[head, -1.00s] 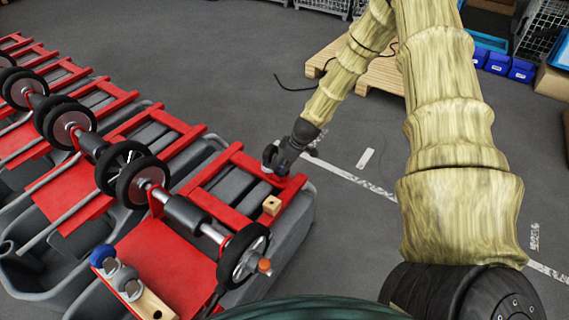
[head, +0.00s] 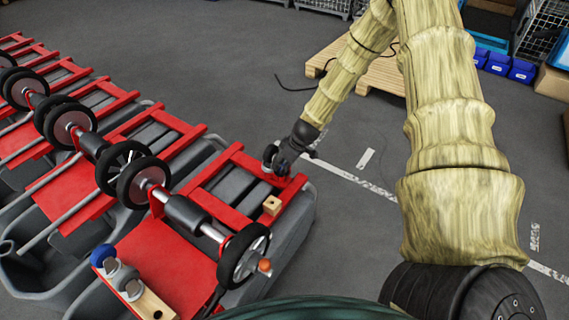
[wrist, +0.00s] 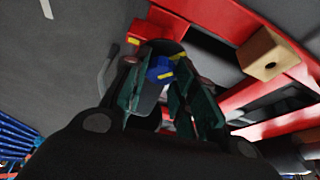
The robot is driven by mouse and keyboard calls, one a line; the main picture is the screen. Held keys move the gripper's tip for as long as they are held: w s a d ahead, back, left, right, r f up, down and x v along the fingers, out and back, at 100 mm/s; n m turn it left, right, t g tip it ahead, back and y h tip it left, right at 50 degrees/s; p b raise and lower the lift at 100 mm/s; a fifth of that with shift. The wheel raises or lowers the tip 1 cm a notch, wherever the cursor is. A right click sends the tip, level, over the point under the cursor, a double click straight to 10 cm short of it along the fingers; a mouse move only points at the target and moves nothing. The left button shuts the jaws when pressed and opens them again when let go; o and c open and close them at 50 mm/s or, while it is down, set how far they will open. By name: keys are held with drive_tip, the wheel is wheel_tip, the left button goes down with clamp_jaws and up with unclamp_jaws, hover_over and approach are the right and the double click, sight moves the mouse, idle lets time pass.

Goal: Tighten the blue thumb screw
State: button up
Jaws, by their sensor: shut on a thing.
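My gripper (head: 274,163) is at the far corner of the nearest red frame (head: 237,215), low over its end bar. In the wrist view my gripper (wrist: 164,84) has its fingers closed around a small blue piece with yellow marks, which looks like the blue thumb screw (wrist: 160,68). The fingers hide part of the screw, so how far it is seated cannot be told. In the head view the gripper covers it.
A wooden block with a hole (head: 272,205) sits on the red frame close to the gripper; it also shows in the wrist view (wrist: 262,55). A blue round knob (head: 102,254) and wheels (head: 243,256) are nearer.

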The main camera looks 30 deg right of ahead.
drive_tip(key=shift+w+d, duration=0.15)
drive_tip(key=shift+r+m+t+h+p, duration=0.1)
drive_tip(key=shift+m+t+h+p, duration=0.3)
drive_tip(key=shift+m, duration=0.95)
drive_tip(key=shift+r+m+h+p, duration=0.1)
drive_tip(key=shift+m+h+p, duration=0.1)
drive_tip(key=shift+m+h, duration=0.85)
drive_tip(key=shift+f+m+y, duration=0.1)
drive_tip(key=shift+m+y, duration=0.25)
drive_tip(key=shift+m, duration=0.05)
drive_tip(key=shift+a, duration=0.2)
drive_tip(key=o, duration=1)
drive_tip(key=shift+o, duration=0.2)
drive_tip(key=shift+f, duration=0.1)
drive_tip(key=v, duration=1.2)
